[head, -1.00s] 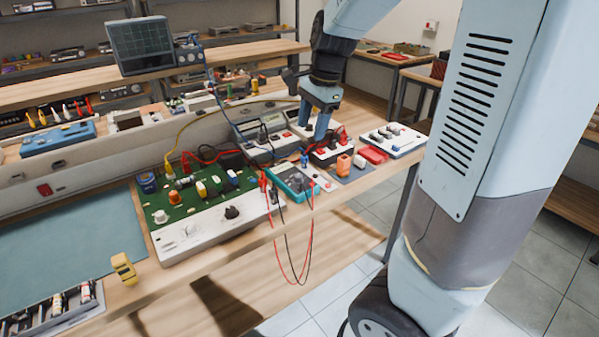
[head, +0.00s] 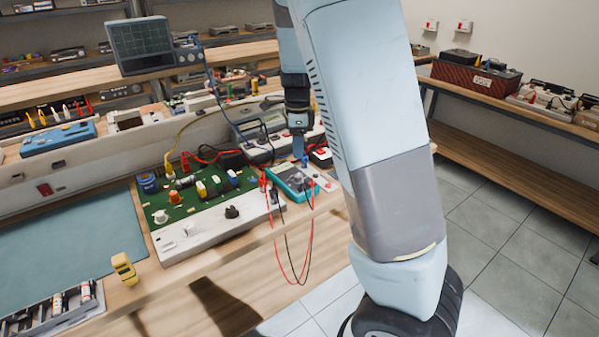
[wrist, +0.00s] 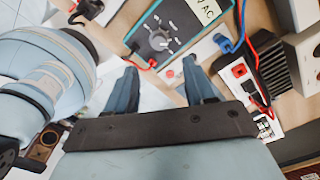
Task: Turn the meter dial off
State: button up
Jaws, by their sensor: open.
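The meter (head: 280,172) is a teal-edged box with a dark grey face near the bench's front edge. It also shows at the top of the wrist view (wrist: 137,36), where its round dark dial (wrist: 158,41) has a pale pointer mark. The dial is too small to read in the head view. My gripper (head: 299,148) is above and just behind the meter in the head view. In the wrist view my gripper (wrist: 162,82) has its two blue fingers spread with nothing between them. The fingertips are apart from the dial, which lies beyond them.
A white panel with a red button (wrist: 169,73) adjoins the meter. Red and black leads (head: 308,240) hang off the bench edge. A green circuit board (head: 180,205) stands left of the meter.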

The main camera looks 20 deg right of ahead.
aim_at(298, 175)
notch_tip(298, 175, down, 10)
jog(key=shift+r, duration=0.1)
dwell(0.4)
grip_shut()
dwell(0.4)
